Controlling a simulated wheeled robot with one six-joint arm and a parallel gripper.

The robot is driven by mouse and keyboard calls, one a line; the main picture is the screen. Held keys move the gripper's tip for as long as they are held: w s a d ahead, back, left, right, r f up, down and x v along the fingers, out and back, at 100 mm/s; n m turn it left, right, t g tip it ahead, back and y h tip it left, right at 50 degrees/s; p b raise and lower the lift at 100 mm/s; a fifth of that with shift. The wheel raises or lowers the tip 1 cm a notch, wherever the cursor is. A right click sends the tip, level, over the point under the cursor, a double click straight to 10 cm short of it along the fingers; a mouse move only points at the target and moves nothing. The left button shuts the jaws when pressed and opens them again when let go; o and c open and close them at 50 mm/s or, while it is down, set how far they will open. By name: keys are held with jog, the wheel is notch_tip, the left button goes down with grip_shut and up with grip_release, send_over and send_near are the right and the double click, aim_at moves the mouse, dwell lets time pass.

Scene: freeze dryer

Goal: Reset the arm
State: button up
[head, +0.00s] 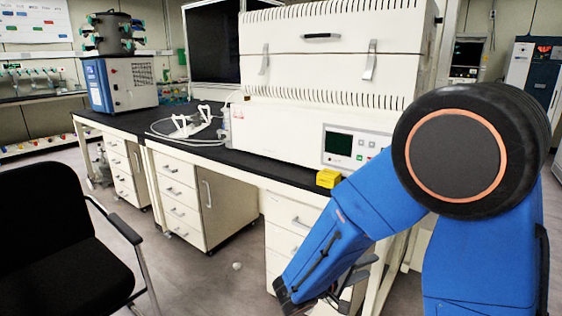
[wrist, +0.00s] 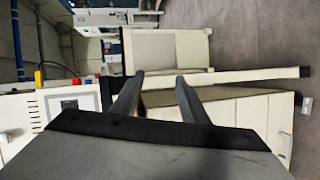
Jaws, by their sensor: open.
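My blue arm (head: 350,215) bends at a large black joint with an orange ring and reaches down and left in the head view, in front of the bench. My gripper (wrist: 158,85) shows in the wrist view as two dark fingers standing apart, with nothing between them. In the head view its end hangs low near the drawers, partly hidden by my arm. The freeze dryer (head: 120,85), a blue and white unit with a dark manifold on top, stands on the far left part of the bench, well away from my gripper.
A large white instrument (head: 270,125) with a small screen stands on the black bench (head: 185,117), and a yellow block (head: 328,178) sits near the bench's front edge. Drawer cabinets (head: 180,190) are below. A black chair (head: 55,240) stands at the left. Grey floor lies between.

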jog(key=s+d+r+m+g+y, duration=0.1)
jog(key=s+d+m+g+y, duration=0.1)
jog(key=s+d+g, duration=0.4)
jog(key=s+d+r+m+g+y, duration=0.1)
jog(key=s+d+m+y, duration=0.15)
jog(key=s+d, duration=0.45)
jog(key=s+a+r+t+y, duration=0.3)
jog(key=s+a+r+y, duration=0.3)
jog(key=s, duration=0.5)
jog(key=shift+a+r+t+y, duration=0.2)
jog(key=shift+a+t+y, duration=0.2)
jog(key=shift+a+y, duration=0.9)
jog(key=shift+d, duration=0.15)
